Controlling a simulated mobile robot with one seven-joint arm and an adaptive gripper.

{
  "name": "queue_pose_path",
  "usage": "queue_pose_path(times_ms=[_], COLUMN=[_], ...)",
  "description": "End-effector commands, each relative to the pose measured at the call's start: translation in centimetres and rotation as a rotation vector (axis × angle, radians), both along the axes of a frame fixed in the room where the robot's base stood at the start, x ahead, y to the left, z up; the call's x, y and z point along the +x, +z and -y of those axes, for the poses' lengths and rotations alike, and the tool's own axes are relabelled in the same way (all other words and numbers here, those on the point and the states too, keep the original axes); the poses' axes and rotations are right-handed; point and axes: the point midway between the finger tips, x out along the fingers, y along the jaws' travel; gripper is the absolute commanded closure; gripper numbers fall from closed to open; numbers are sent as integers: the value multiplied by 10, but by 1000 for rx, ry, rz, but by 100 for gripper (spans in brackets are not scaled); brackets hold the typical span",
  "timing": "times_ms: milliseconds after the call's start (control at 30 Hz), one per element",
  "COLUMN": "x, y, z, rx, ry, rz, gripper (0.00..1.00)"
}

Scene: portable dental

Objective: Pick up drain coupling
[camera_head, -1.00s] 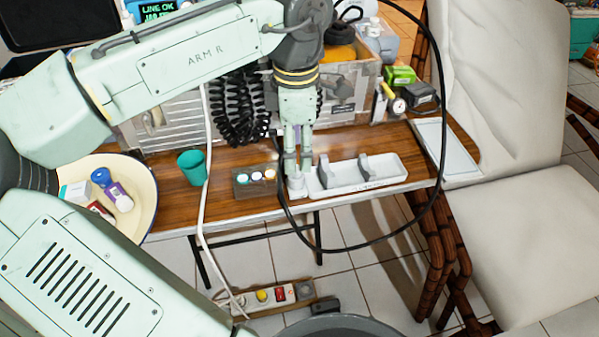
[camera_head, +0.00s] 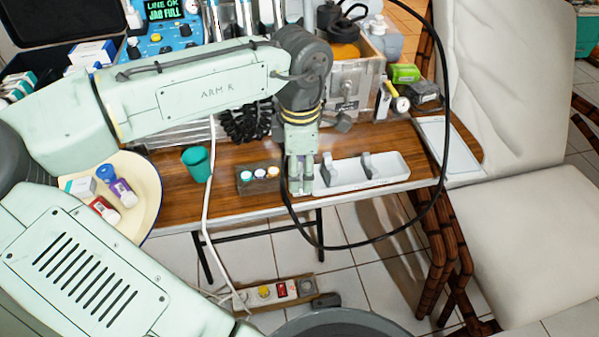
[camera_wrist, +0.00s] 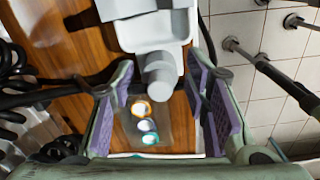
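The drain coupling appears to be the pale grey, short cylindrical piece (camera_wrist: 160,76) beside the end of the white tray in the wrist view. In the head view my gripper (camera_head: 300,188) points down at the left end of the white tray (camera_head: 395,176) and hides this piece. In the wrist view my gripper (camera_wrist: 159,64) is open, with one purple-padded finger on each side of the piece. Gaps show between the pads and the piece. I cannot tell how far down the fingers reach around it.
A small block with several round caps (camera_head: 258,178) stands just left of my gripper. A green cup (camera_head: 196,163) and a cream basin (camera_head: 147,185) are further left. A black hose loops past the table's front edge. A crate (camera_head: 350,95) stands behind.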

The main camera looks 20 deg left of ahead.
Motion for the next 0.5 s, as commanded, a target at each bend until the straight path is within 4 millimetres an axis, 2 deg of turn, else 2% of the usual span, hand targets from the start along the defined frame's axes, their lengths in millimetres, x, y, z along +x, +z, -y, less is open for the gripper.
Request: queue_pose_path(times_ms=[67, 500], x=[0, 0], y=[0, 0], z=[0, 0], rx=[0, 0], ry=[0, 0], rz=[0, 0], gripper=[65, 95])
